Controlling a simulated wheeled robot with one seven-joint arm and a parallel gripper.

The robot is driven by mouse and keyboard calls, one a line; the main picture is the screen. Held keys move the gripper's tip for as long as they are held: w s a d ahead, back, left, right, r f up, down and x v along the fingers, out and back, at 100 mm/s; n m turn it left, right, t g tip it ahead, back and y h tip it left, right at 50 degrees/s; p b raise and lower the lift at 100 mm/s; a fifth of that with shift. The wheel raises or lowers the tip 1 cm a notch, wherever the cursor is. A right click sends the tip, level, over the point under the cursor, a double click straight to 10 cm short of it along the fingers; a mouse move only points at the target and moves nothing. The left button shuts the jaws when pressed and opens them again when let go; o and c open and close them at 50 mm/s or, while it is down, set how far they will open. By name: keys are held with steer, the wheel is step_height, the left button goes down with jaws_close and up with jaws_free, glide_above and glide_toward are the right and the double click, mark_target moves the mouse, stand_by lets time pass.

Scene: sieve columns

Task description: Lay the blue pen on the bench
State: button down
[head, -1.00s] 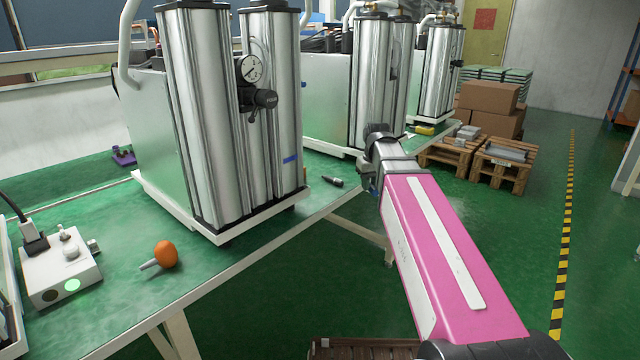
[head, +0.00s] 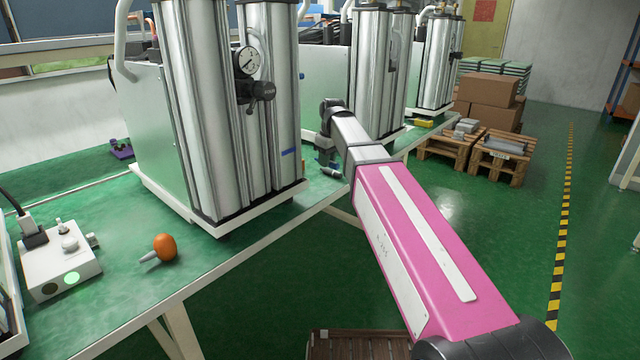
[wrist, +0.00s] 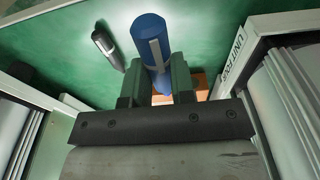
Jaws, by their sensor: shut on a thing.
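The blue pen (wrist: 150,38) is held between the two dark fingers of my gripper (wrist: 157,78) in the wrist view. It points away from the palm, and a pale clip shows on its side. The green bench (wrist: 190,28) lies beyond it; I cannot tell whether the pen touches it. In the head view my gripper (head: 328,164) is over the bench strip between the front column unit and the one behind, with the pen hardly distinguishable there.
A dark marker-like object (wrist: 107,45) lies on the bench beside the pen. An orange block (wrist: 201,84) shows behind the fingers. Column units (head: 235,120) stand close on both sides. An orange-handled tool (head: 164,248) and a switch box (head: 60,262) are at the front left.

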mark_target(326, 189)
step_height(326, 189, down, 9)
steer(key=shift+f, duration=0.1)
stand_by(0.4)
steer(key=shift+f, duration=0.1)
steer(key=c, duration=1)
jaws_free()
steer(key=shift+o, duration=0.2)
